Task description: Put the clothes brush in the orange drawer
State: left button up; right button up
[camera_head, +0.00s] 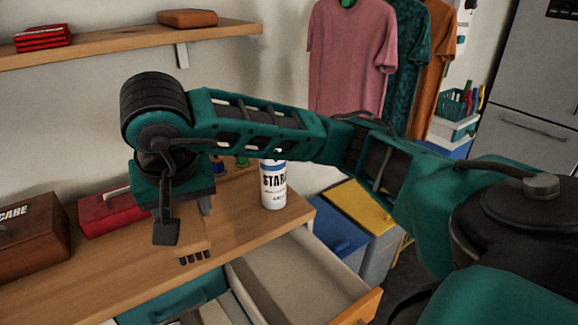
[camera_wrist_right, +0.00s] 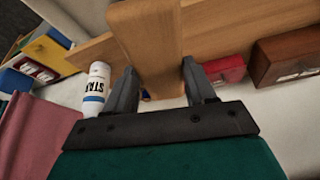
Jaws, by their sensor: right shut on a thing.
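The clothes brush (camera_head: 196,246) is a wooden piece with a few dark bristle tufts at its lower end. My right gripper (camera_head: 186,217) is shut on it, above the wooden counter. In the right wrist view the brush (camera_wrist_right: 148,35) is a broad wooden slab reaching away from between the fingers (camera_wrist_right: 160,78). In the head view its upper part is partly hidden by the gripper. The orange drawer (camera_head: 364,308) stands open below and right of the gripper, with its pale inside visible. My left gripper is not in view.
A white spray-starch can (camera_head: 273,187) stands on the counter (camera_head: 120,262) right of the gripper. A red box (camera_head: 112,212) and a brown case (camera_head: 32,240) stand at left. A teal drawer (camera_head: 178,300) is open in front. Blue and yellow bins (camera_head: 362,207) stand beyond the orange drawer.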

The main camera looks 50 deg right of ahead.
aim_at(301, 302)
jog(key=k+l, duration=0.2)
jog(key=l, duration=0.2)
jog(key=k+l, duration=0.15)
jog(key=l, duration=0.25)
jog(key=k+l+u, duration=0.1)
jog(key=l, duration=0.3)
jog(key=k, duration=0.1)
